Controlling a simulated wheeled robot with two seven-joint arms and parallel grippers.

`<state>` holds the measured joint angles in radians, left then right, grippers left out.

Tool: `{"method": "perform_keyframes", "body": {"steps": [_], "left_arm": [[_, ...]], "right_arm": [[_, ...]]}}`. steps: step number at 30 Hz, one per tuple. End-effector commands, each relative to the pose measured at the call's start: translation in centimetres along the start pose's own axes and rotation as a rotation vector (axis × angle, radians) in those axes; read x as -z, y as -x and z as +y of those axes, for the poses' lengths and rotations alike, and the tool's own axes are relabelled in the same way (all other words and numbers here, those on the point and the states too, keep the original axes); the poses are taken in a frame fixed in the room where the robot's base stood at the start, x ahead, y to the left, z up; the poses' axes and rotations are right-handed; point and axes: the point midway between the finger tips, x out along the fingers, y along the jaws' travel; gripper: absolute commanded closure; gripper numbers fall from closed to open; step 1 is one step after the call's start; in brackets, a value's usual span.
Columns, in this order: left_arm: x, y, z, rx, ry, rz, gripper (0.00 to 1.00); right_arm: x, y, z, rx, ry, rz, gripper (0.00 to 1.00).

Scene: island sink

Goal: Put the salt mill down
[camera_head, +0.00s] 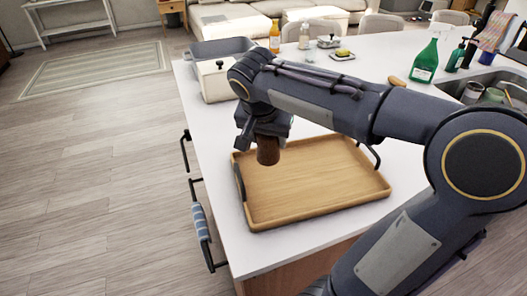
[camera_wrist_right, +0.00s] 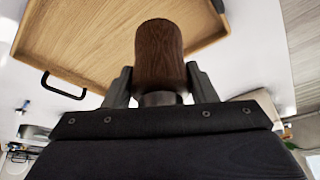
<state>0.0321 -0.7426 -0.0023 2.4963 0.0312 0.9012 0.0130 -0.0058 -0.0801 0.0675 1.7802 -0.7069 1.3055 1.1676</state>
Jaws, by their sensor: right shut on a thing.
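The salt mill (camera_head: 268,151) is a dark brown wooden cylinder, held by my right gripper (camera_head: 264,132) over the left part of the wooden tray (camera_head: 320,183). In the right wrist view the salt mill (camera_wrist_right: 162,55) stands between the two fingers of my right gripper (camera_wrist_right: 158,88), which are shut on it. The tray (camera_wrist_right: 90,35) lies behind it in that view. I cannot tell the exact gap between the mill's lower end and the tray. The tray looks empty in the parts I can see. My left gripper is not in view.
The white island counter (camera_head: 215,150) carries a white canister (camera_head: 214,82), a grey bin (camera_head: 220,48), an orange bottle (camera_head: 274,37) and a green bottle (camera_head: 425,60). A sink (camera_head: 490,88) is at the right. A striped towel (camera_head: 200,222) hangs on the island's left side.

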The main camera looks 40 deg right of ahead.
Motion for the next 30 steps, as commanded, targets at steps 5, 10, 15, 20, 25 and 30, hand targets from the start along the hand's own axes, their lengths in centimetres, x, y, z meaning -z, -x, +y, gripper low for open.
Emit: {"method": "perform_keyframes", "body": {"steps": [5, 10, 15, 20, 25, 30], "left_arm": [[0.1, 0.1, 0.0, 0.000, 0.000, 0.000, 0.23], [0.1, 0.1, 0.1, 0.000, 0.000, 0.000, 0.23], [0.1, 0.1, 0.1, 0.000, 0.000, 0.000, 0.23], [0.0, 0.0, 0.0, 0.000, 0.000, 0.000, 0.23], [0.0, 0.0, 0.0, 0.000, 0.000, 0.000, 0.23], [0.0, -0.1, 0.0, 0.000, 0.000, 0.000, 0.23]], "right_arm": [[0.4, -3.8, -1.8, -0.005, 0.002, -0.003, 0.76], [0.6, -5.2, -2.6, -0.001, 0.000, 0.000, 0.76], [0.6, -7.1, -3.3, -0.004, 0.003, -0.002, 0.76], [-0.3, -9.0, -3.2, -0.003, 0.001, -0.001, 0.76], [-0.4, -9.3, -3.2, 0.000, 0.000, 0.001, 0.76], [-0.4, -9.4, -3.2, 0.000, 0.000, 0.001, 0.76]]}}
